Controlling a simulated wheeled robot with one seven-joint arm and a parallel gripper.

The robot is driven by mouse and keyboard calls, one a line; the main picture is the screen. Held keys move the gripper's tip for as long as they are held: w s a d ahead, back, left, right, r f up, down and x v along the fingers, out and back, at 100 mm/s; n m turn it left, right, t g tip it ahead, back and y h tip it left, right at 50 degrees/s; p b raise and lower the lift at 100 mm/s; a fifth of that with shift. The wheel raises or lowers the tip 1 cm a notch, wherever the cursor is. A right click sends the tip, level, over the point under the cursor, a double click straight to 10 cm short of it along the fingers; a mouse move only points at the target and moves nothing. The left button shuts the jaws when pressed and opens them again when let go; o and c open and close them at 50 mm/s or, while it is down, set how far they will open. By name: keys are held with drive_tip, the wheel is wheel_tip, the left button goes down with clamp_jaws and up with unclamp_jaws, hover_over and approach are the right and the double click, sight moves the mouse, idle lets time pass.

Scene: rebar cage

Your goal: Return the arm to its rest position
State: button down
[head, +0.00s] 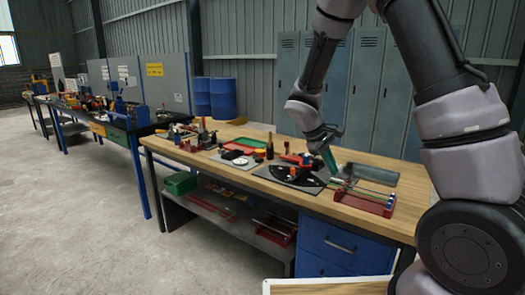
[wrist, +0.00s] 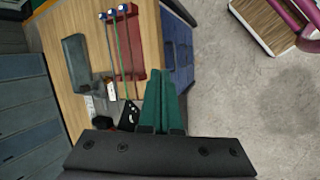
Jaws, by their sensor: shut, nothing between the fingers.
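My gripper (head: 329,161) is above the right part of the wooden workbench (head: 408,189), pointing down with its teal fingers. In the wrist view the fingers of my gripper (wrist: 160,78) are pressed together, with nothing between them. My arm comes down from the top right of the head view, bent over the bench. A red rack (head: 362,204) holding thin coloured rods lies close to the gripper. This red rack also shows in the wrist view (wrist: 129,62). The gripper appears clear of the rack and the bench top.
A grey box (head: 372,174) lies behind the rack. A dark mat (head: 290,178) with parts is to its left. Blue drawers (head: 345,246) sit under the bench, and lockers (head: 365,85) stand behind. Open concrete floor (head: 80,225) lies at the left. A white-rimmed wooden board (head: 330,288) is near the bottom.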

drive_tip(key=s+d+r+m+t+y, duration=0.1)
drive_tip(key=s+r+m+t+y, duration=0.2)
drive_tip(key=s+r+m, duration=0.3)
drive_tip(key=s+d+r+m+t+y, duration=0.2)
drive_tip(key=s+r+m+y, duration=0.2)
drive_tip(key=s+r, duration=1)
wheel_tip(320, 180, up, 5)
drive_tip(key=shift+s+f+m+t+y, duration=0.15)
drive_tip(key=shift+s+m+t+y, duration=0.2)
drive_tip(key=shift+m, duration=0.55)
